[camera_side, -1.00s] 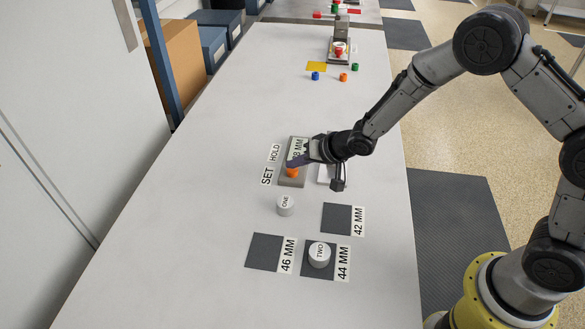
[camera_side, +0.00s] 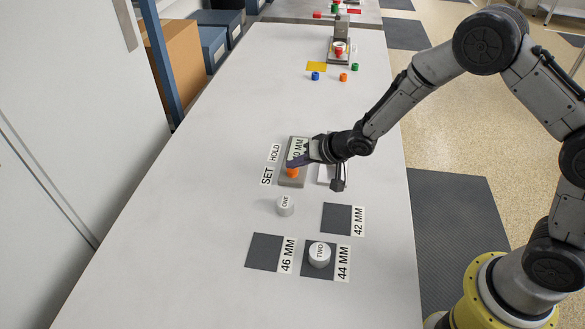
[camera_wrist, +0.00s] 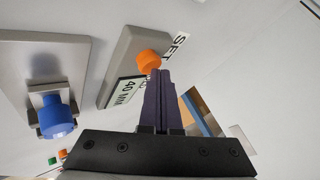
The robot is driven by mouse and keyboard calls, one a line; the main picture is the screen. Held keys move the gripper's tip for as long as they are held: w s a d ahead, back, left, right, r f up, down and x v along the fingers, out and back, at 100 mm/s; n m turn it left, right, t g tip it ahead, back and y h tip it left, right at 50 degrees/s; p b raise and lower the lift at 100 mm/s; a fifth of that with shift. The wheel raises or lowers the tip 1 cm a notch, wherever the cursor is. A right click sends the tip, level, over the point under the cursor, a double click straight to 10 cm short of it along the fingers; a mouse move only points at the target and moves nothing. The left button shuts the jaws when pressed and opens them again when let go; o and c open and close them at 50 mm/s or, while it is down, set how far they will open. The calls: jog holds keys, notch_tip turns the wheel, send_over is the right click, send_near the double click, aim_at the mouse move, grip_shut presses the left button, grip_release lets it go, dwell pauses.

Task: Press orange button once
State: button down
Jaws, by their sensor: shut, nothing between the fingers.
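The orange button (camera_side: 292,173) sits on a grey box (camera_side: 291,182) beside the SET label. In the wrist view the orange button (camera_wrist: 148,60) is just beyond my fingertips. My gripper (camera_side: 293,162) is shut and empty, its dark fingers over the box at the button. In the wrist view my gripper (camera_wrist: 156,75) overlaps the button's near edge; I cannot tell whether it touches or presses it. The box's display (camera_wrist: 127,91) reads 40 MM in the wrist view and is partly hidden by my fingers.
A plate (camera_wrist: 40,60) with a blue knob (camera_wrist: 55,118) stands beside the box. White cylinders ONE (camera_side: 285,206) and TWO (camera_side: 319,255) stand nearer the front; TWO is on the 44 MM pad. The 46 MM pad (camera_side: 264,251) and 42 MM pad (camera_side: 337,218) are empty.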

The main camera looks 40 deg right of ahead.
aim_at(296, 171)
jog(key=shift+r, duration=0.65)
jog(key=shift+r, duration=2.55)
